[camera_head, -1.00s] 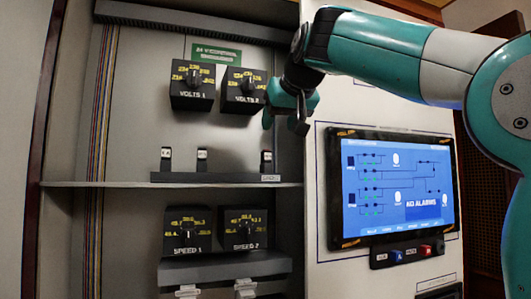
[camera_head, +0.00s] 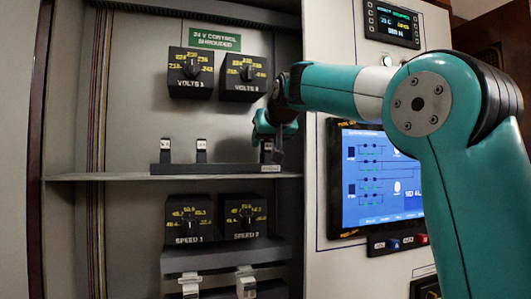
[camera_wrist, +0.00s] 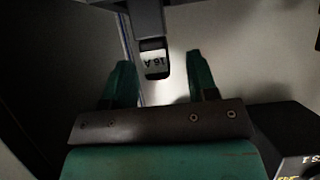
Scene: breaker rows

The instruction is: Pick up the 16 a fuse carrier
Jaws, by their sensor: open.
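The 16 A fuse carrier (camera_wrist: 156,62) shows in the wrist view as a dark piece with a white label, hanging from the top edge of the picture. My gripper (camera_wrist: 159,62) is open, its two green fingers one on each side of the carrier, with a gap on both sides. I cannot tell how deep the carrier sits between them. In the head view my gripper (camera_head: 271,135) is at the right end of the dark rail, in front of the rightmost carrier (camera_head: 266,149), partly hiding it. Labels are too small to read there.
Two other carriers (camera_head: 165,150) (camera_head: 201,150) stand left on the rail (camera_head: 215,169), above a shelf (camera_head: 110,177). Two VOLTS dial boxes (camera_head: 191,85) (camera_head: 243,88) are above, two SPEED dial boxes (camera_head: 188,230) (camera_head: 244,224) below. A screen panel (camera_head: 375,185) is at the right.

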